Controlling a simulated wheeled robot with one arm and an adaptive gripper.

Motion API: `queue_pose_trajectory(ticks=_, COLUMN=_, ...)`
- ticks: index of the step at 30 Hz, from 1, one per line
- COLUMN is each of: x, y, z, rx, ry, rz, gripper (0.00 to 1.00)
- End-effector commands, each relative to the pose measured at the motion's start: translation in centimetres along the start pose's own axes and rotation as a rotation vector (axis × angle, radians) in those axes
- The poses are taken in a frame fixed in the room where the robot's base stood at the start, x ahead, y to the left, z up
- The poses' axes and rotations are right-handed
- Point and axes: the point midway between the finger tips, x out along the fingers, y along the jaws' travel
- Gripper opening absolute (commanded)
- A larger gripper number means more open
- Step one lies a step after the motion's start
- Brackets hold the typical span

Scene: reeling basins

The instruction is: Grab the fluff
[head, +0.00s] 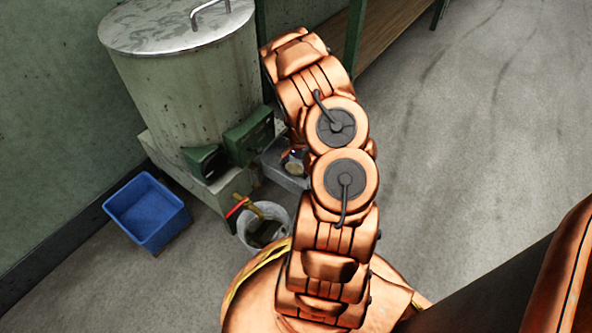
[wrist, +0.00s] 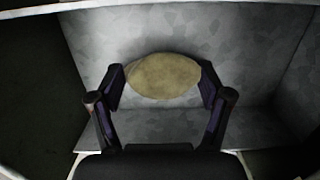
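The fluff is a pale yellow-tan oval clump (wrist: 163,76) in the wrist view. It lies in a grey metal basin (wrist: 85,38), near the foot of its back wall. My gripper (wrist: 161,84) is open, with its two dark fingers spread wide on the left and right of the fluff. The fingertips reach the fluff's side edges; I cannot tell whether they press on it. In the head view the fluff is not visible, and my arm hides most of that area.
In the head view, a large lidded drum (head: 185,85) stands at the back left. A blue bin (head: 147,208) and a white bucket (head: 280,218) with things in it stand on the floor. A small grey metal box (head: 285,177) sits by the drum. The floor to the right is clear.

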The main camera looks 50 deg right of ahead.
Motion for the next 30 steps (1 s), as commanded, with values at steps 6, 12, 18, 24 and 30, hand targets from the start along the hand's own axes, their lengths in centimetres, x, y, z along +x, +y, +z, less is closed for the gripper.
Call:
queue_pose_trajectory(ticks=6, x=0.0, y=0.0, z=0.0, rx=0.000, ry=0.000, rz=0.000, gripper=0.54)
queue_pose_trajectory(ticks=12, x=-0.1, y=0.0, z=0.0, rx=0.000, ry=0.000, rz=0.000, gripper=0.53)
queue_pose_trajectory(ticks=18, x=-2.1, y=0.0, z=0.3, rx=-0.001, ry=0.000, rz=0.001, gripper=0.53)
queue_pose_trajectory(ticks=24, x=-6.8, y=-0.1, z=0.8, rx=0.000, ry=0.001, rz=-0.002, gripper=0.53)
queue_pose_trajectory(ticks=30, x=-12.6, y=-0.1, z=1.4, rx=0.000, ry=0.004, rz=-0.004, gripper=0.53)
